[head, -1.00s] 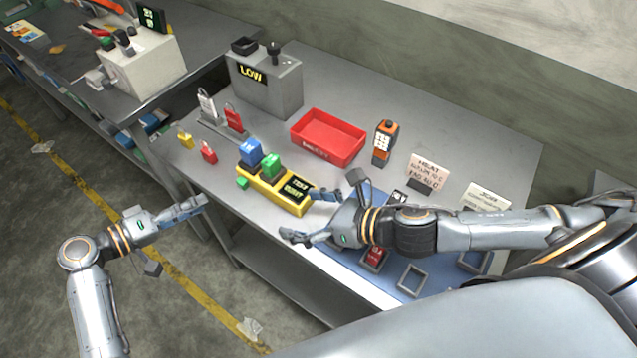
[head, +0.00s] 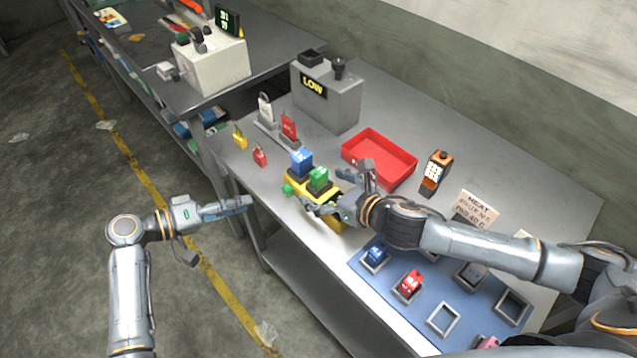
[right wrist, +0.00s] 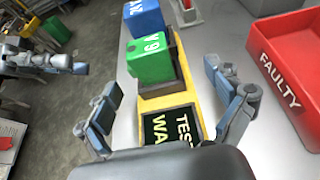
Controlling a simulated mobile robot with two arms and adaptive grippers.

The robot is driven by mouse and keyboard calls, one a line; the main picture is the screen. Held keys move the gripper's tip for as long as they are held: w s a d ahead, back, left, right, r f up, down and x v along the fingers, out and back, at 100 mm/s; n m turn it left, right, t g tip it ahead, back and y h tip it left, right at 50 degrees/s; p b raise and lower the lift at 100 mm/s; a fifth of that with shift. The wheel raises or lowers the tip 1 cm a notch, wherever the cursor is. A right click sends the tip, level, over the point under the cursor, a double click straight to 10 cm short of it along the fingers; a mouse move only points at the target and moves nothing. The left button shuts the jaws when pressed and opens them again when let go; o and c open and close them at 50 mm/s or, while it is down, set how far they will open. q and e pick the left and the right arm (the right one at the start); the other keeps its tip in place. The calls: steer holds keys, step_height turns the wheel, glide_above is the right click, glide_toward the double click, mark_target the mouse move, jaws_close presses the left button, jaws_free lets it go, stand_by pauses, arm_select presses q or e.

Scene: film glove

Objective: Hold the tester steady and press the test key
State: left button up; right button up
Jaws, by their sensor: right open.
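The tester is a yellow box (right wrist: 188,82) on the grey bench, with a blue block and a green block seated in its top. Its dark display (right wrist: 170,127) reads "TEST" and "WA", the rest being cut off. My right gripper (head: 345,190) is open over the tester's near end, with one finger on each side in the wrist view; I cannot tell contact. My left gripper (head: 235,205) is off the bench's left edge, fingers together and empty, apart from the tester.
A red tray (head: 380,158) marked "FAULTY" lies behind the tester. A grey box (head: 328,95) reads "LOW". Small padlocks (head: 262,154), an orange handheld meter (head: 436,172) and a blue mat (head: 400,310) with frames and blocks are around it.

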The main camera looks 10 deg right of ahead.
steer(key=shift+x, duration=1.05)
steer(key=c, duration=1.7)
arm_select(q)
jaws_close()
